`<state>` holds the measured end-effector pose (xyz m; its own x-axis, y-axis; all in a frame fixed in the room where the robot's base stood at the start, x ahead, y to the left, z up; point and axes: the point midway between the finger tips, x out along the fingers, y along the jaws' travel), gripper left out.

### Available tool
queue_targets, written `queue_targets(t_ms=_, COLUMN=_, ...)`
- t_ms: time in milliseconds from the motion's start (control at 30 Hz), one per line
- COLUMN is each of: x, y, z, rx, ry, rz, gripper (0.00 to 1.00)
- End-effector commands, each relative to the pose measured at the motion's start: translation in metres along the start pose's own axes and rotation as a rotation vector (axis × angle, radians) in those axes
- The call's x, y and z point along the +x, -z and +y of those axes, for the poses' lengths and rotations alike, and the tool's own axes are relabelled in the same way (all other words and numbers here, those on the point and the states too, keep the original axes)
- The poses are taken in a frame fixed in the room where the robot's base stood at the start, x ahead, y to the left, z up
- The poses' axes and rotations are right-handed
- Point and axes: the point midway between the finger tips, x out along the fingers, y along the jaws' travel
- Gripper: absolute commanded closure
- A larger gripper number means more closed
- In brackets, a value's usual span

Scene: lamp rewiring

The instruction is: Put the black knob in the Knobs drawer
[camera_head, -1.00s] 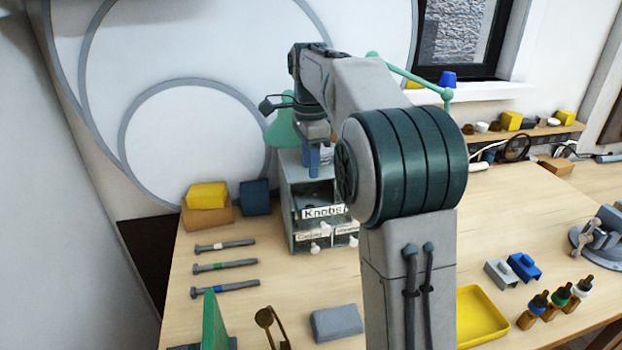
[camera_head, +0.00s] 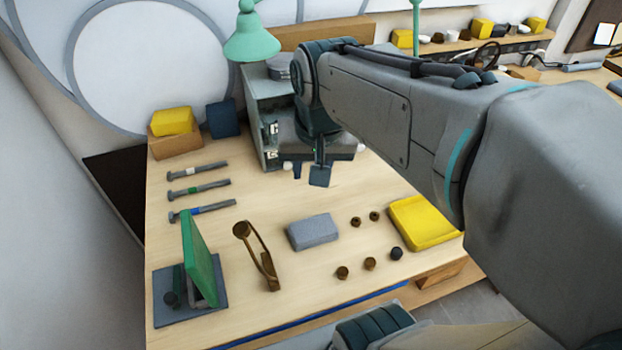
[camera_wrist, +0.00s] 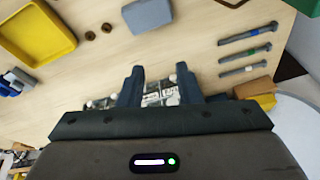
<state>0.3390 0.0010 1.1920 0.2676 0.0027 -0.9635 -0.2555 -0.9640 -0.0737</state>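The black knob (camera_head: 396,253) lies on the table in the head view, in front of the yellow tray and beside several brown knobs. It does not show in the wrist view. The grey drawer cabinet (camera_head: 256,100) stands at the back of the table, its front largely hidden by my arm in the head view. White labels on the cabinet front (camera_wrist: 160,98) show upside down in the wrist view; I cannot tell how far the Knobs drawer is open. My gripper (camera_head: 308,174) points down just in front of the cabinet. Its fingers (camera_wrist: 160,69) are apart with nothing between them.
A grey block (camera_head: 313,232), a brown curved part (camera_head: 257,255) and a green panel on a dark base (camera_head: 198,260) stand nearby. Several bolts (camera_head: 198,190) lie left. A green lamp (camera_head: 252,42) rises behind the cabinet.

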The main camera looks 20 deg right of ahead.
Motion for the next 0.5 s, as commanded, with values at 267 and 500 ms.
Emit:
queue_targets(t_ms=267, x=0.024, y=-0.054, z=0.016, rx=-0.259, ry=0.002, rz=0.056, gripper=0.69)
queue_targets(t_ms=500, x=0.026, y=-0.057, z=0.017, rx=-0.278, ry=0.002, rz=0.057, gripper=0.69)
